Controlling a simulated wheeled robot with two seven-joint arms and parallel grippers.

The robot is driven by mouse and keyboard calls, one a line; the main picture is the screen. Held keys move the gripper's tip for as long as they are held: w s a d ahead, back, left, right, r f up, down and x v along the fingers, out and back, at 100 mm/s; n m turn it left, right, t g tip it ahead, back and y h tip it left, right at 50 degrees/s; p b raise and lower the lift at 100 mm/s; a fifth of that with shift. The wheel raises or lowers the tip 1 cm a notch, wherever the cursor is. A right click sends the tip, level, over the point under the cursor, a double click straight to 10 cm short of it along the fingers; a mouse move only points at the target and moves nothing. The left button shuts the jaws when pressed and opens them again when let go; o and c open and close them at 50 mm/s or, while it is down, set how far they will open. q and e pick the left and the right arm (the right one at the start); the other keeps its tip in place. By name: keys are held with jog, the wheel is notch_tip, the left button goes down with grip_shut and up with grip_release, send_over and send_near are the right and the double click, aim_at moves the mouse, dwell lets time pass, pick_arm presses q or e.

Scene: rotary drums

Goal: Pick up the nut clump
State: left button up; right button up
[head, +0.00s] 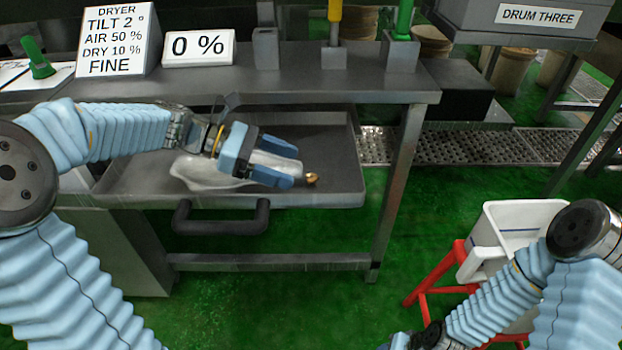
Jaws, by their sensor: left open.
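The nut clump (312,179) is a small golden-brown lump on the floor of a grey metal tray (345,140), near the tray's front right. My left gripper (292,165) is open over the tray, its blue fingertips pointing right, just left of the clump. The clump is outside the fingers, a little beyond the tips. Whether a fingertip touches it I cannot tell. My right arm comes in at the lower right, but its gripper is out of view.
A whitish patch (195,172) lies in the tray under my left gripper. The tray has a dark front handle (222,226). A grey shelf (340,88) with signs and levers overhangs the back. A white bin (487,240) on a red stand (440,283) is at right.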

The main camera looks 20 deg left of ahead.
aim_at(303, 174)
pick_arm(q)
jog(key=x, duration=0.5)
jog(key=shift+s+a+f, duration=0.1)
jog(key=shift+s+f, duration=0.15)
jog(key=shift+c, duration=0.2)
jog(key=c, duration=1.1)
